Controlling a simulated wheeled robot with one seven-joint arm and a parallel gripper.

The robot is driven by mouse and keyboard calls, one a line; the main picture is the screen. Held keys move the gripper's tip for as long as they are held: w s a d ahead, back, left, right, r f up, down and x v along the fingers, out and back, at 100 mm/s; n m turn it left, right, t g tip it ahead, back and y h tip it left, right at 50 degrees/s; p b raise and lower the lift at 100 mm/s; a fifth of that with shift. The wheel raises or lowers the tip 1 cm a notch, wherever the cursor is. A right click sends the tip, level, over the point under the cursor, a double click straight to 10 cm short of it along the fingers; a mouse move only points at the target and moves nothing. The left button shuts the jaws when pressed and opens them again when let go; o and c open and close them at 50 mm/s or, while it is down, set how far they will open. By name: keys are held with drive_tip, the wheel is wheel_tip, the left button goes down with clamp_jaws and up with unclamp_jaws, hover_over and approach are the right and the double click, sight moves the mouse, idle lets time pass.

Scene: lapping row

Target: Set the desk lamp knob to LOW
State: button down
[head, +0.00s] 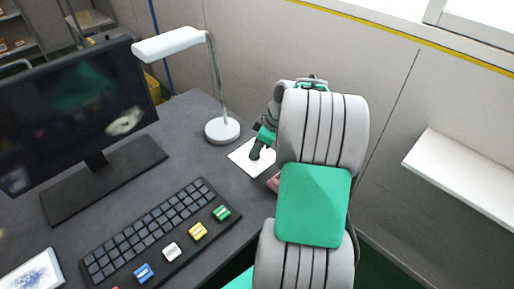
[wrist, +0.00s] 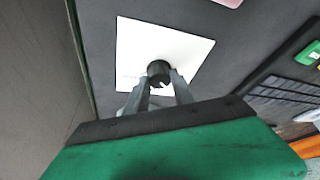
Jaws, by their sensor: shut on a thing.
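The desk lamp (head: 222,130) is white, with a round base and a long head, and stands on the dark desk. Its black knob (wrist: 158,72) sits on a white square plate (wrist: 190,46); the plate also shows in the head view (head: 242,157). My gripper (wrist: 160,80) is shut on the knob, with one finger on each side. A small light mark shows on the knob, but I cannot read any setting label. In the head view my gripper (head: 262,150) is over the plate, and the knob is hidden there.
A black monitor (head: 75,105) stands on the left of the desk. A dark keyboard (head: 150,230) with several coloured keys lies in front. A pinkish thing (head: 272,183) lies by my arm. A wall panel rises close behind the plate, and a white shelf (head: 465,175) is at right.

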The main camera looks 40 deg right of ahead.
sight(258, 164)
drive_tip(key=m+h, duration=0.1)
drive_tip(key=m, duration=0.2)
drive_tip(key=m+t+h, duration=0.1)
drive_tip(key=m, duration=0.1)
drive_tip(key=shift+a+m+b, duration=0.2)
drive_tip(key=shift+m+b, duration=0.1)
drive_tip(key=shift+m, duration=0.1)
drive_tip(key=m+h, duration=0.2)
drive_tip(key=m, duration=0.2)
drive_tip(key=shift+a+m, duration=0.1)
drive_tip(key=shift+m, duration=0.3)
drive_tip(key=c, duration=1.1)
unclamp_jaws()
drive_tip(key=shift+r, duration=0.1)
drive_tip(key=v, duration=0.7)
drive_tip(key=shift+s+r+p, duration=0.1)
drive_tip(key=shift+r+p, duration=0.2)
drive_tip(key=shift+p, duration=0.1)
